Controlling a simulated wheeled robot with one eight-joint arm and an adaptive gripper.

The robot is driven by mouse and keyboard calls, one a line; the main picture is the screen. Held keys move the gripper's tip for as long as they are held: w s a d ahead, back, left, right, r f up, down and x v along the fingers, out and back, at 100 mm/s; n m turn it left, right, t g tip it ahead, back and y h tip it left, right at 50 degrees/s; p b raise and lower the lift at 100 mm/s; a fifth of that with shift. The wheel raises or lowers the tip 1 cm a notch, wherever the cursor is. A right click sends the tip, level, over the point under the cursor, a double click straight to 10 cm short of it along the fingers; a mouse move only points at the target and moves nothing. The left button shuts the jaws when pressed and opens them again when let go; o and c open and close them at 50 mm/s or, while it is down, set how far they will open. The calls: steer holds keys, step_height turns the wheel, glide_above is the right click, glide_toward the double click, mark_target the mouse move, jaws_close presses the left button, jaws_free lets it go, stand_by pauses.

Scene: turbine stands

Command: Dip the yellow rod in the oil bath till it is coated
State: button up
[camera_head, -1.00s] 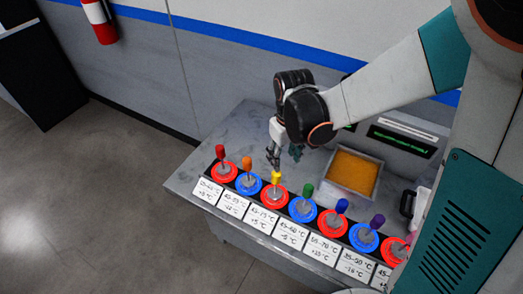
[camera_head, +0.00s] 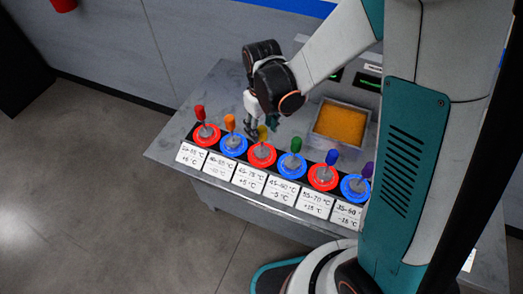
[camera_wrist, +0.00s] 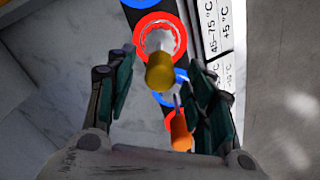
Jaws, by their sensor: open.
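The yellow rod (camera_head: 262,133) stands in a red round holder in the row at the front of the table. In the wrist view the yellow rod (camera_wrist: 160,72) shows between the two fingers of my gripper (camera_wrist: 160,82), its rounded end towards the camera. My gripper is open, with gaps on both sides of the rod. In the head view my gripper (camera_head: 261,127) is low over the row, close to the yellow rod. The oil bath (camera_head: 337,144) is a square grey tray of orange liquid, behind and right of the rod.
A red rod (camera_head: 200,113) and an orange rod (camera_head: 230,123) stand to the left. A green rod (camera_head: 296,144), a blue rod (camera_head: 332,157) and a purple rod (camera_head: 367,170) stand to the right. White temperature cards (camera_head: 248,178) line the front. Bare tabletop lies left.

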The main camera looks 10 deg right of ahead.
steer(key=shift+f+b, duration=0.45)
steer(key=shift+f, duration=0.45)
stand_by(0.3)
jaws_close()
